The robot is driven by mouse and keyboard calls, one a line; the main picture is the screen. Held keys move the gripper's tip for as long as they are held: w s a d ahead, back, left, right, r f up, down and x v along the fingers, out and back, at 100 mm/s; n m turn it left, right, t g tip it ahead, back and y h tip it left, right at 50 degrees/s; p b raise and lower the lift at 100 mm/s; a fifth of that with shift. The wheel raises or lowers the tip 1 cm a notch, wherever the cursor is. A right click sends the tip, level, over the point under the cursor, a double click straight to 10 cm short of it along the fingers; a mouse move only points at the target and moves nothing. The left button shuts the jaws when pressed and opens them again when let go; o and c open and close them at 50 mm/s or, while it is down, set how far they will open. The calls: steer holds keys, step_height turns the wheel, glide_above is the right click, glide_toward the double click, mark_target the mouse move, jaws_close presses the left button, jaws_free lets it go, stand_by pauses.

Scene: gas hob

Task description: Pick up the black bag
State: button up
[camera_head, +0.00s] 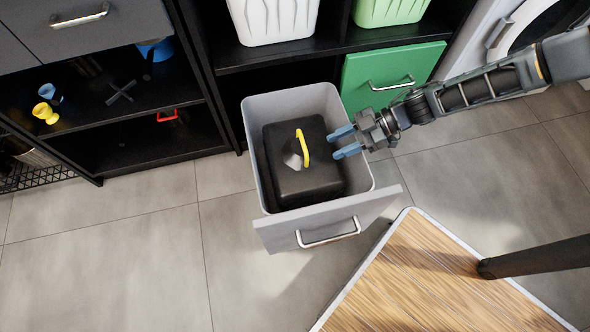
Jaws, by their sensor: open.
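The black bag (280,180) is a dark box-like shape with a yellow handle (303,149) standing up on its top. It sits inside an open grey drawer (262,106). My gripper (343,142) comes in from the right with its blue fingers apart. It points left, toward the yellow handle, and is over the right side of the drawer. Nothing is between the fingers. The handle is a short way left of the fingertips. The lower sides of the bag are hidden in the drawer.
A green drawer (362,76) is closed behind my gripper. White (270,20) and green (388,10) baskets stand on the shelf above. A wooden table top (430,285) is at the lower right. The tiled floor (110,240) at left is clear.

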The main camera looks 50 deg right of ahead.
mark_target(302, 163)
steer(key=b+x, duration=0.3)
steer(key=x, duration=0.4)
steer(key=shift+a+f, duration=0.25)
steer(key=shift+f, duration=0.15)
steer(key=shift+c, duration=0.4)
jaws_close()
steer(key=shift+r, duration=0.1)
stand_by(0.6)
